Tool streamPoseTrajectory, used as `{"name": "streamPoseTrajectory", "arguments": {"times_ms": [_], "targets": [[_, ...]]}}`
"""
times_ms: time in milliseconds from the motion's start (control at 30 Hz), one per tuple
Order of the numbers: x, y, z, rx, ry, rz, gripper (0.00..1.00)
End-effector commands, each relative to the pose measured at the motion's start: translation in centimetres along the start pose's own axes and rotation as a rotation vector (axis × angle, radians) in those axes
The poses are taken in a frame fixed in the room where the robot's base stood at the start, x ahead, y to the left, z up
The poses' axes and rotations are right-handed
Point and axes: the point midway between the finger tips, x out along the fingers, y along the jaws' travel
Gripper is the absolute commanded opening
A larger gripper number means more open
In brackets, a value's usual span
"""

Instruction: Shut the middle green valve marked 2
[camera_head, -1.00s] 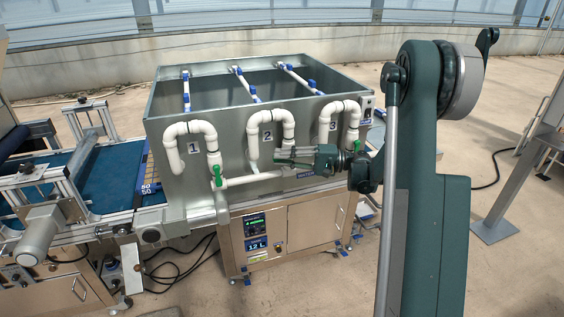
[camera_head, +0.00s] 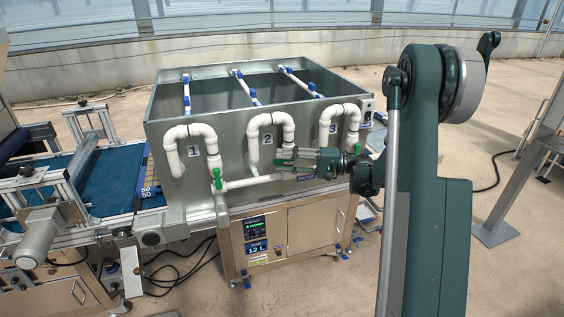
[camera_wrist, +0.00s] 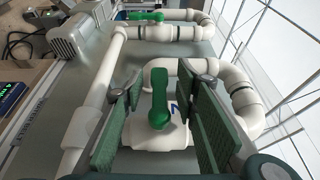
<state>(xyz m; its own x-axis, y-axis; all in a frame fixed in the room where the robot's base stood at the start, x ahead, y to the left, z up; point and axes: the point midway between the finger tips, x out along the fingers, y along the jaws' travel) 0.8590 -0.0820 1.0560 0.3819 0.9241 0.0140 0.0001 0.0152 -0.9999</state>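The middle green valve handle (camera_wrist: 160,104) sits on a white valve body (camera_wrist: 155,136) and stands between my finger pads in the wrist view. In the head view its pipe rises beside the "2" label (camera_head: 267,139), and my fingers largely cover the valve. My gripper (camera_head: 284,158) is level with this valve, reaching in from the right. In the wrist view my gripper (camera_wrist: 160,122) is open, one green-padded finger on each side of the handle. A gap shows on both sides, so the pads do not appear to press on it.
The valve 1 green handle (camera_head: 217,178) is to the left; it also shows in the wrist view (camera_wrist: 146,16). White pipes (camera_head: 252,150) surround my gripper closely. The metal tank (camera_head: 160,105) stands behind, with a steel cabinet (camera_head: 305,235) below.

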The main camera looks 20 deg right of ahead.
Motion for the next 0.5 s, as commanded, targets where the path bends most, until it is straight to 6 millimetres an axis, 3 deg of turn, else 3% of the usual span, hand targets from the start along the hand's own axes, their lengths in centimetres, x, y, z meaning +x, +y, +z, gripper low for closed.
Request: {"name": "streamPoseTrajectory", "arguments": {"times_ms": [500], "targets": [[-7.1,0.0,-0.1,0.000,0.004,0.000,0.30]]}}
